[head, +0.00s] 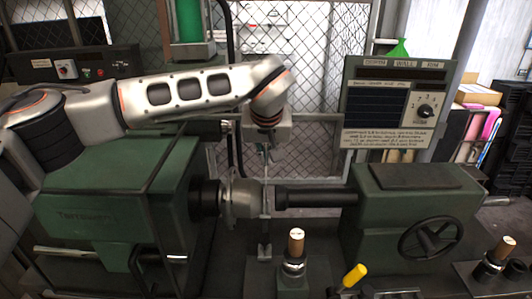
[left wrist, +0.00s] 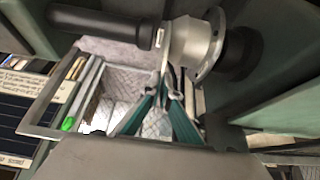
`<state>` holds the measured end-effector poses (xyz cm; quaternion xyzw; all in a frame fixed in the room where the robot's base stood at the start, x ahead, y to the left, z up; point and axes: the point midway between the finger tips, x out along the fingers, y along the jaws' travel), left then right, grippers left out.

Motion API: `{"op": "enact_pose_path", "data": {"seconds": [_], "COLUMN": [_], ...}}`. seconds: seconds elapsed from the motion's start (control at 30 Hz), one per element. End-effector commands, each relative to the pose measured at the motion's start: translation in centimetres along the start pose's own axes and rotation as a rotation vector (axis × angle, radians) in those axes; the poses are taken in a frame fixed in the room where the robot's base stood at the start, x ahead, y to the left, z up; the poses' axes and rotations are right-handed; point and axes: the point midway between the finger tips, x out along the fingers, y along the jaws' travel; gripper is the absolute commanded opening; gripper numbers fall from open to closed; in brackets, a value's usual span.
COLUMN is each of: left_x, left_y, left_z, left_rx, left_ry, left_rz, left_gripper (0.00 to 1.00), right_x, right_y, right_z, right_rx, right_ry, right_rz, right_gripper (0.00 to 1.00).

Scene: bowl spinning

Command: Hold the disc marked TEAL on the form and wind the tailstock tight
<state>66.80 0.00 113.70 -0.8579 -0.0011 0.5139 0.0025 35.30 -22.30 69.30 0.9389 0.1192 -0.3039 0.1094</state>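A grey rounded form (head: 243,198) sits on the dark spindle of the green headstock (head: 110,205). A thin pale disc (head: 266,200) stands edge-on against the form's right face; no marking on it can be read. My left gripper (head: 265,158) reaches down from above at the disc. In the left wrist view its teal fingers (left wrist: 168,88) converge on the disc's edge (left wrist: 165,48), shut on it. The tailstock (head: 415,205) stands at the right, its dark ram (head: 315,197) pointing at the disc; contact is unclear. Its handwheel (head: 431,238) is free. My right gripper is out of view.
A post with a wooden handle (head: 296,243) stands in front of the ram, and a yellow handle (head: 354,275) is nearby. Another wooden handle (head: 503,248) is at the lower right. A control panel (head: 395,105) rises behind the tailstock.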

Motion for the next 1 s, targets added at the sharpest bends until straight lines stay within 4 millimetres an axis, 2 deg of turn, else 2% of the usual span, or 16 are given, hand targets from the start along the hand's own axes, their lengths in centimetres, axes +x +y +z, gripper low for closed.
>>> {"op": "enact_pose_path", "data": {"seconds": [0.43,0.7,1.0], "left_x": [2.8,4.3,5.8], "left_y": [0.0,0.0,0.0], "left_z": [1.4,2.3,3.1], "left_rx": [0.000,-0.001,0.000], "left_ry": [0.001,-0.001,0.000], "left_rz": [0.001,0.000,-0.001], "left_gripper": [0.00,0.00,0.00], "right_x": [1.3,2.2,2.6], "right_y": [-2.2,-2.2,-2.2], "right_z": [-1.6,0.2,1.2], "right_rx": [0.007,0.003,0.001], "right_ry": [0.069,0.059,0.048], "right_rz": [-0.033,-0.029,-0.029], "right_gripper": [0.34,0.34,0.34]}}
